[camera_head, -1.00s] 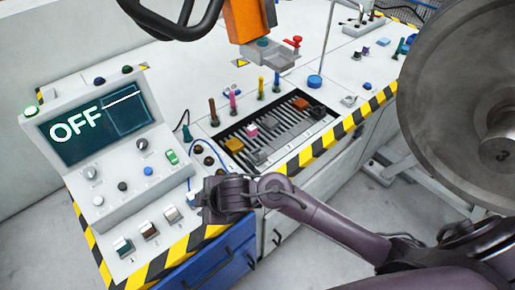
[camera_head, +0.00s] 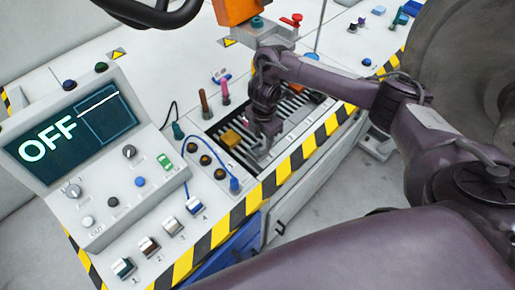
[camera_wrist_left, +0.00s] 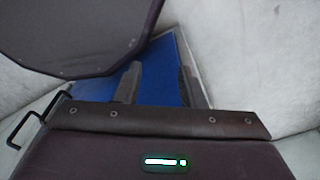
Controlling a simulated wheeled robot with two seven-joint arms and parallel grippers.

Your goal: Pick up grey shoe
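My right gripper (camera_head: 262,146) points down at the slotted grate (camera_head: 292,110) in the bench top, just right of a yellow block (camera_head: 231,139). The grey shoe is mostly hidden by this gripper; a small grey patch shows at its tips, and I cannot tell whether the fingers touch or grip it. My left gripper (camera_wrist_left: 160,88) shows in the left wrist view with its two fingers apart and nothing between them. A blue surface lies behind those fingers.
A control console (camera_head: 105,165) with an OFF screen stands on the left. Coloured upright handles (camera_head: 225,92) stand behind the grate. An orange hanging unit (camera_head: 236,10) is above. Yellow-black striped edging (camera_head: 290,167) runs along the bench front. A large wheel (camera_head: 455,80) is at right.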

